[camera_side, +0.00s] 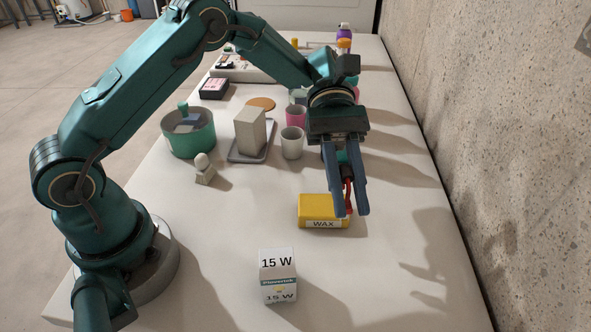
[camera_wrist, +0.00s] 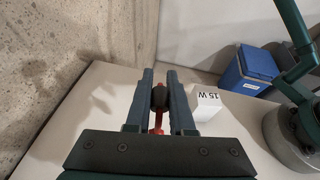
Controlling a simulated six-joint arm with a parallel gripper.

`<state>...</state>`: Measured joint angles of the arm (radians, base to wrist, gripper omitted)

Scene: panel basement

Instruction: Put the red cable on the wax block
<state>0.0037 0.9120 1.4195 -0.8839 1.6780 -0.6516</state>
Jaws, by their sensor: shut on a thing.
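The yellow wax block (camera_side: 316,208), with a white WAX label, lies on the table in the side view. My gripper (camera_side: 350,213) is shut on the red cable (camera_side: 348,190), which hangs between the fingers with a dark part at its top. The fingertips are at the right end of the wax block; I cannot tell whether the cable touches it. In the wrist view, the red cable (camera_wrist: 158,120) shows between the fingers of my gripper (camera_wrist: 161,72). The wax block is not visible there.
A 15 W bulb box (camera_side: 278,275) stands in front of the wax block. A grey figurine (camera_side: 204,170), white cup (camera_side: 291,144), grey block (camera_side: 250,130) on a tray and green pot (camera_side: 189,135) stand behind. A rough wall (camera_side: 500,110) runs along the right.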

